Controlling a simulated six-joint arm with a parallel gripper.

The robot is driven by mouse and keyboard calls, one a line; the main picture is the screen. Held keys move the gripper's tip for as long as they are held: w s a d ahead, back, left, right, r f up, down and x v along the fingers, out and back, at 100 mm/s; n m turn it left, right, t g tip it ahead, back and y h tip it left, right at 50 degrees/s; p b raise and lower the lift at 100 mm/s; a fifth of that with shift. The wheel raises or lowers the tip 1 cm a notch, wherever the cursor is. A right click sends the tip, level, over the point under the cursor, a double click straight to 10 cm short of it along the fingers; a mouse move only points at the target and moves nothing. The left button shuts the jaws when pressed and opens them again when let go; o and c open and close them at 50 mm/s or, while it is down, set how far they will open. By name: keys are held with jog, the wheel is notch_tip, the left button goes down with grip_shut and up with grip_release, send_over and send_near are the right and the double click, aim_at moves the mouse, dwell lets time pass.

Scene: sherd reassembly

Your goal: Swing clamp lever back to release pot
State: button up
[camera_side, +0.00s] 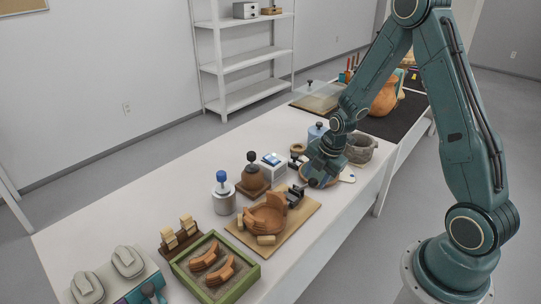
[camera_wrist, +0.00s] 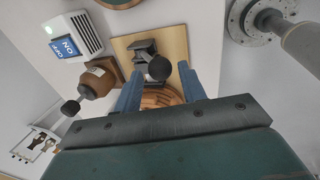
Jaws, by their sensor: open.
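The terracotta pot (camera_side: 264,217), with an uneven, partly built wall, sits on a wooden board (camera_side: 308,213). In the wrist view a strip of the pot (camera_wrist: 162,97) shows between my fingers. The dark clamp (camera_side: 295,196) stands at the board's far right end, beside the pot. In the wrist view the clamp (camera_wrist: 141,47) has a lever with a round black knob (camera_wrist: 160,68). My gripper (camera_wrist: 162,72) is open, its two blue fingers either side of the knob in that picture; contact cannot be told. In the side view my gripper (camera_side: 311,178) is above and behind the clamp.
A green-framed tray (camera_side: 251,273) with sherds is in front. A grey bowl (camera_side: 361,148) stands behind my gripper. The table's right edge is near.

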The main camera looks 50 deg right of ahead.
aim_at(314, 179)
jog(key=shift+x, duration=1.45)
jog(key=shift+w, duration=0.1)
jog(key=shift+w+r+g, duration=0.35)
jog(key=shift+w, duration=0.3)
jog(key=shift+w+r+g, duration=0.35)
jog(key=shift+w, duration=0.25)
jog(key=shift+w+r+g, duration=0.15)
jog(key=shift+w+g, duration=0.2)
jog(key=shift+w, duration=0.35)
jog(key=shift+w+r+g, duration=0.15)
jog(key=shift+w+g, duration=0.2)
jog(key=shift+w, duration=0.3)
jog(key=shift+w+f+g, duration=0.45)
jog(key=shift+w+g, duration=0.2)
jog(key=shift+w, duration=0.5)
jog(key=shift+w+f+g, duration=0.45)
jog(key=shift+w+g, duration=0.25)
jog(key=shift+w, duration=0.5)
jog(key=shift+w+f+g, duration=0.45)
jog(key=shift+w+g, duration=0.2)
jog(key=shift+w, duration=0.5)
jog(key=shift+v, duration=2.7)
jog(key=shift+s+r, duration=0.1)
